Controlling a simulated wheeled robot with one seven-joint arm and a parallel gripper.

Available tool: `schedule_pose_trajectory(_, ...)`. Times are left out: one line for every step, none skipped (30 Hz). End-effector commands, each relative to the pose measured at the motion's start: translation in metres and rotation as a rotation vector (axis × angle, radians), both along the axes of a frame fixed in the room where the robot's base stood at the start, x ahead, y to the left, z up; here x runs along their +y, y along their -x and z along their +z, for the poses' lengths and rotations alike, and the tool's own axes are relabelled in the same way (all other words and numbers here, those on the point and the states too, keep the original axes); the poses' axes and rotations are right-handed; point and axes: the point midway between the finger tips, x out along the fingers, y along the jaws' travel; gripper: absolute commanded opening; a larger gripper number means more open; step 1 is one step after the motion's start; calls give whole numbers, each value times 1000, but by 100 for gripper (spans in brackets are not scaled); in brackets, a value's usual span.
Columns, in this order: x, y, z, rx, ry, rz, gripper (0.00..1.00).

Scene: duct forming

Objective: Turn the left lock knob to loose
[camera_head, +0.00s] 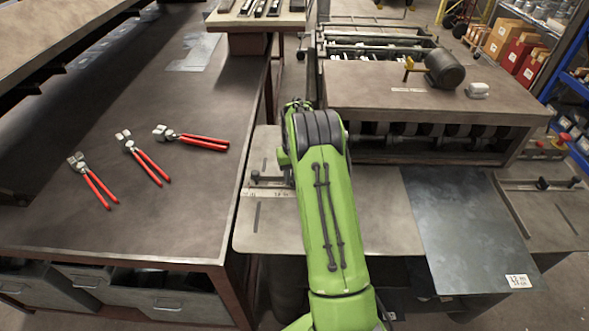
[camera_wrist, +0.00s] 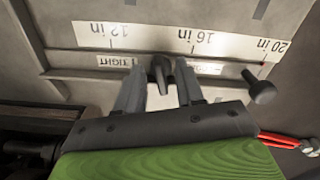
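The left lock knob (camera_wrist: 160,72) is a small dark knob on the grey guide bar, seen in the wrist view. My gripper (camera_wrist: 159,82) is open, with one finger on each side of the knob; I cannot tell whether they touch it. A label reading TIGHT (camera_wrist: 118,62) appears upside down left of the knob. Another label (camera_wrist: 207,68) right of it is partly covered by a finger and unreadable. In the camera_head view my green arm hides the gripper and this knob.
A second dark round-ended knob (camera_wrist: 258,87) stands right of my gripper; it also shows in the camera_head view (camera_head: 255,178). A scale strip (camera_wrist: 150,38) lies behind. Red-handled pliers (camera_head: 145,163) lie on the left bench (camera_head: 190,215). A metal sheet (camera_head: 460,225) lies at right.

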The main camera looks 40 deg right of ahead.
Motion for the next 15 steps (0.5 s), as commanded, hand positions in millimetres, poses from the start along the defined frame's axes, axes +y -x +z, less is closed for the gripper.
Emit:
schedule_pose_trajectory(-1, -1, 8, -5, 2, 0, 37)
schedule_pose_trajectory(-1, -1, 13, -6, 2, 0, 37)
schedule_pose_trajectory(-1, -1, 22, -6, 4, 0, 37)
schedule_pose_trajectory(-1, -1, 30, -6, 4, 0, 37)
schedule_pose_trajectory(-1, -1, 39, -7, 4, 0, 37)
schedule_pose_trajectory(-1, -1, 50, -7, 4, 0, 37)
schedule_pose_trajectory(-1, -1, 59, -7, 4, 0, 37)
schedule_pose_trajectory(-1, -1, 68, -7, 3, 0, 37)
schedule_pose_trajectory(-1, -1, 80, -7, 3, 0, 37)
schedule_pose_trajectory(-1, -1, 89, -7, 3, 0, 37)
schedule_pose_trajectory(-1, -1, 97, -6, 3, 0, 37)
schedule_pose_trajectory(-1, -1, 108, -6, 3, 0, 37)
schedule_pose_trajectory(-1, -1, 116, -6, 3, 0, 37)
schedule_pose_trajectory(-1, -1, 123, -6, 2, 0, 37)
schedule_pose_trajectory(-1, -1, 132, -5, 2, 0, 37)
